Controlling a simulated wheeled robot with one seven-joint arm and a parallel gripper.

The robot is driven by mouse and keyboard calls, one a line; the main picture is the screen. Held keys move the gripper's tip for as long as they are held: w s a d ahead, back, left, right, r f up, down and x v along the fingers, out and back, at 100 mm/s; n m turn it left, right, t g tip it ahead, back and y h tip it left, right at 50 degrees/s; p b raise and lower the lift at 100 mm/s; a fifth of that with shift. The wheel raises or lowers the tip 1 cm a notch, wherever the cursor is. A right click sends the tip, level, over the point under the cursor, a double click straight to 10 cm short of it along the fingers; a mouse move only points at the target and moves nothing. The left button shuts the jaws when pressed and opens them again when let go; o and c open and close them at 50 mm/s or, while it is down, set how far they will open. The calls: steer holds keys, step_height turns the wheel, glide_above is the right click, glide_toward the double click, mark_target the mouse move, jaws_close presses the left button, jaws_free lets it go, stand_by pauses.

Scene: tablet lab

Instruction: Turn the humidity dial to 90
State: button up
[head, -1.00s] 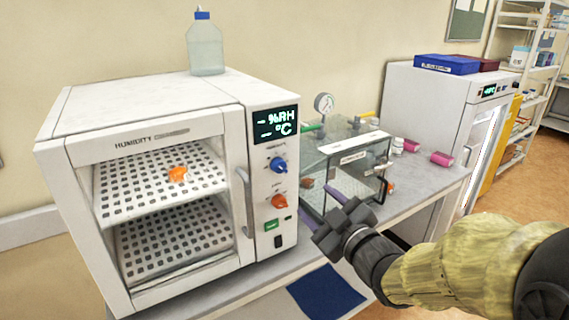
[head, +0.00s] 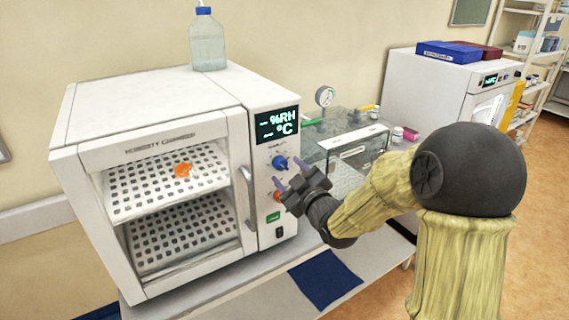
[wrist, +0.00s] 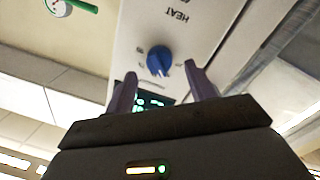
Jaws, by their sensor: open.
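The blue humidity dial (head: 280,163) is on the white humidity chamber's right-hand control panel, below the lit %RH/°C display (head: 277,124). In the wrist view the dial (wrist: 159,58) lies ahead, roughly between my fingertips; the scale and setting are too small to read. My gripper (head: 285,173) is open and empty, its purple fingers pointing at the panel just in front of the dial. In the wrist view my gripper (wrist: 160,71) appears apart from the dial. The orange dial (head: 279,196) below is partly covered by my gripper.
The chamber's vertical handle (head: 248,193) stands left of the panel. A green switch (head: 273,217) is below the dials. A glass box (head: 352,150) with a gauge (head: 325,96) stands to the right. A bottle (head: 207,42) is on the chamber. A blue mat (head: 325,285) lies in front.

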mark_target(283, 167)
steer(key=shift+p+x, duration=0.35)
steer(key=shift+x, duration=1.15)
steer(key=c, duration=1)
